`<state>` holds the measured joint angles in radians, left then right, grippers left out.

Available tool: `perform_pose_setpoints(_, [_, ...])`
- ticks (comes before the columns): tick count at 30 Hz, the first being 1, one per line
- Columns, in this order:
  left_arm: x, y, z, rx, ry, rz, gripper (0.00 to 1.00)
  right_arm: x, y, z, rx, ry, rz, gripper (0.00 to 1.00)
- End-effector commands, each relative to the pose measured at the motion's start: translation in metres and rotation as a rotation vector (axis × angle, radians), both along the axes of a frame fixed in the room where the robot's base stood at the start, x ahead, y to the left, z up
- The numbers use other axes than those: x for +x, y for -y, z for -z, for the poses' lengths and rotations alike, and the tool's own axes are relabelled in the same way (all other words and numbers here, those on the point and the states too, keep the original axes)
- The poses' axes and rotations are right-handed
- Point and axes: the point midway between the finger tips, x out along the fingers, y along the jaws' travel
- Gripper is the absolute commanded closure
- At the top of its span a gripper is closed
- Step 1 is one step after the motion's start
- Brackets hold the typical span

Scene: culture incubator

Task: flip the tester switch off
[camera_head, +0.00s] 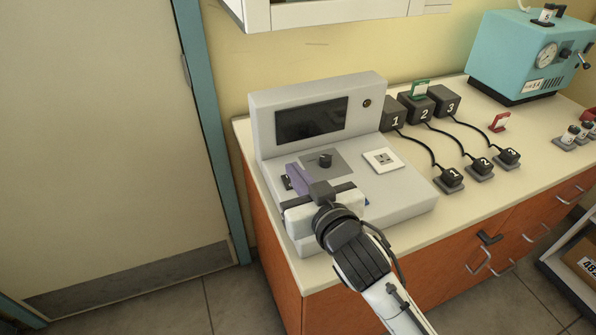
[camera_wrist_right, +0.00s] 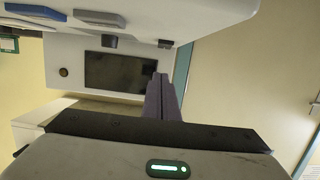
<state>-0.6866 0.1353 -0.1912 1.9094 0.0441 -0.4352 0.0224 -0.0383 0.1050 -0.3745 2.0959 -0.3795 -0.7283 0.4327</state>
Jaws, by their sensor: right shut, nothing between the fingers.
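The tester (camera_head: 262,138) is a light grey bench unit with a dark screen (camera_head: 312,119) on its upright back panel. A black round knob (camera_head: 325,160) and a white socket plate (camera_head: 382,160) sit on its sloped deck. A small dark switch (camera_head: 286,182) shows at the deck's left, partly hidden by my right gripper. In the right wrist view the switch (camera_wrist_right: 165,44) shows close above the fingertips. My right gripper (camera_head: 294,170) is shut and empty, its purple fingers (camera_wrist_right: 161,80) just beside the switch; contact cannot be told. The switch's position is unclear. My left gripper is out of view.
Numbered dark adapters (camera_head: 424,108) with cables to small plugs (camera_head: 451,180) stand right of the tester. A teal machine (camera_head: 520,55) is at the back right. A wall cabinet (camera_head: 330,12) hangs above. A door (camera_head: 95,130) is at the left.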

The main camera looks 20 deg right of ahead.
Motion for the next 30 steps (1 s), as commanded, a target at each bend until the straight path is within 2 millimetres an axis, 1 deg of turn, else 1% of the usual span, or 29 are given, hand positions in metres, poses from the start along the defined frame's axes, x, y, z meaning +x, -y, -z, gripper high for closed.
perform_pose_setpoints(1, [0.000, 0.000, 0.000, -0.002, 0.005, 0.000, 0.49, -0.014, 0.001, 0.002, 0.002, -0.004, -0.001, 1.00])
perform_pose_setpoints(6, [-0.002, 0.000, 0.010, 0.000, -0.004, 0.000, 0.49, -0.055, 0.006, -0.003, 0.002, -0.002, 0.000, 1.00])
perform_pose_setpoints(9, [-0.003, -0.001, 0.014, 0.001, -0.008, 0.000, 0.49, -0.074, 0.008, -0.006, 0.002, -0.002, 0.000, 1.00])
perform_pose_setpoints(12, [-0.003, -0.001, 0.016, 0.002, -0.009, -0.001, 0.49, -0.087, 0.009, -0.008, 0.000, -0.001, 0.000, 1.00])
perform_pose_setpoints(15, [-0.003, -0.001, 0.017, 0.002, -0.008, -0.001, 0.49, -0.095, 0.010, -0.010, -0.001, 0.000, 0.000, 1.00])
perform_pose_setpoints(18, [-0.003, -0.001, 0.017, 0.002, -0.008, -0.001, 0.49, -0.098, 0.011, -0.011, -0.001, 0.001, 0.001, 1.00])
perform_pose_setpoints(30, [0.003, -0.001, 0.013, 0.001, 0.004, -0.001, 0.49, -0.099, 0.011, -0.012, -0.001, 0.002, 0.000, 1.00])
